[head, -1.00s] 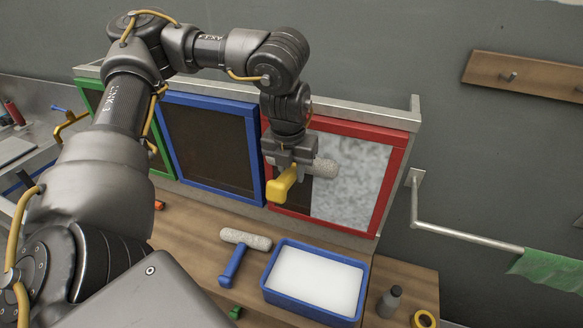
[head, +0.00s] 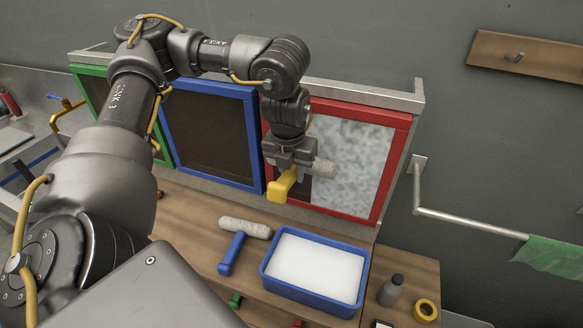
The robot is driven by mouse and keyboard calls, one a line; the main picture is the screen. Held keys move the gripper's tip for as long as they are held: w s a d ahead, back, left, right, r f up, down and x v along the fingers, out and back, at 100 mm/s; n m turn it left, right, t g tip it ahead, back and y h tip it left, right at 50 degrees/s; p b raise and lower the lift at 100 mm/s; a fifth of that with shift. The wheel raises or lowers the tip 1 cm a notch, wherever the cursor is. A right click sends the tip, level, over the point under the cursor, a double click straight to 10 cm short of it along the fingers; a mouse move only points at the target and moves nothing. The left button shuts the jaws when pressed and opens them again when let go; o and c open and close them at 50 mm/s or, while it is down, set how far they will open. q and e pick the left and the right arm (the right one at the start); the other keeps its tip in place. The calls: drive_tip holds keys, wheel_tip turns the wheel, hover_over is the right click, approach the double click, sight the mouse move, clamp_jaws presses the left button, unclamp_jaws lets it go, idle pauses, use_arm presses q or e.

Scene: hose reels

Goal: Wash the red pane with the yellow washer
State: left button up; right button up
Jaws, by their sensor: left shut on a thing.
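The red pane (head: 356,160) stands upright against the wall; most of its face is covered in whitish, mottled foam, with a dark strip at its lower left. My left gripper (head: 291,164) is in front of the pane's left part and shut on the yellow washer. The yellow washer (head: 283,186) shows its yellow handle pointing down toward me and its grey fuzzy roller (head: 324,168) at the pane's face. I cannot tell for certain whether the roller touches the pane. My arm hides the pane's upper left corner. My right gripper is not in view.
A blue tub (head: 314,271) of white suds stands on the wooden bench (head: 190,222), with a blue-handled washer (head: 233,252) to its left. A grey bottle (head: 390,290) and yellow tape roll (head: 425,310) lie right. A blue pane (head: 211,138) and green pane (head: 92,88) stand left.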

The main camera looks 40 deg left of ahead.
use_arm(q)
drive_tip(key=shift+f, duration=0.8)
drive_tip(key=shift+f+b, duration=0.15)
drive_tip(key=shift+b, duration=0.15)
wheel_tip(320, 180, down, 3)
drive_tip(key=shift+f+b, duration=0.1)
drive_tip(key=shift+b, duration=0.75)
drive_tip(key=shift+f+b, duration=0.85)
drive_tip(key=shift+f, duration=0.85)
drive_tip(key=shift+f, duration=0.1)
